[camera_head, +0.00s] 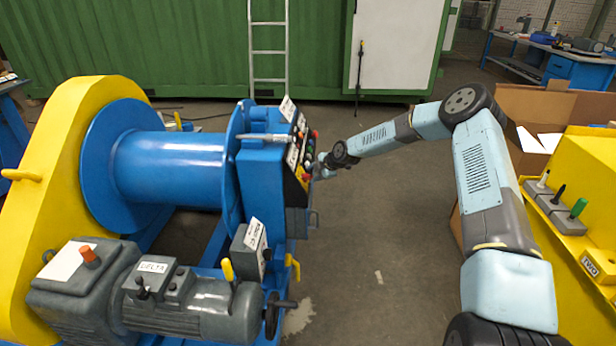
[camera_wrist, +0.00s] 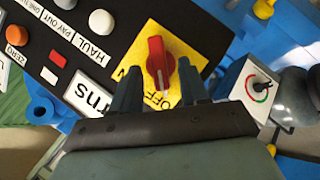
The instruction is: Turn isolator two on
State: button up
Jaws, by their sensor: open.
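A red rotary knob (camera_wrist: 158,58) sits on a yellow plate (camera_wrist: 184,40) marked OFF, with a second, partly hidden label at the left. The knob's narrow lower end points towards OFF. My gripper (camera_wrist: 159,66) is open, with one finger on each side of the knob; I cannot tell if they touch it. In the head view my gripper (camera_head: 318,168) is at the control panel on the blue winch, and the knob is small there (camera_head: 305,177). No number for this isolator is readable.
HAUL and PAY OUT labels and several buttons (camera_wrist: 101,22) lie left of the knob. A dial box (camera_wrist: 258,88) is on the right. A yellow cabinet (camera_head: 590,215) marked TWO, with levers, stands at the far right. The floor between is mostly clear.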

jog(key=shift+x, duration=1.05)
jog(key=shift+c, duration=0.3)
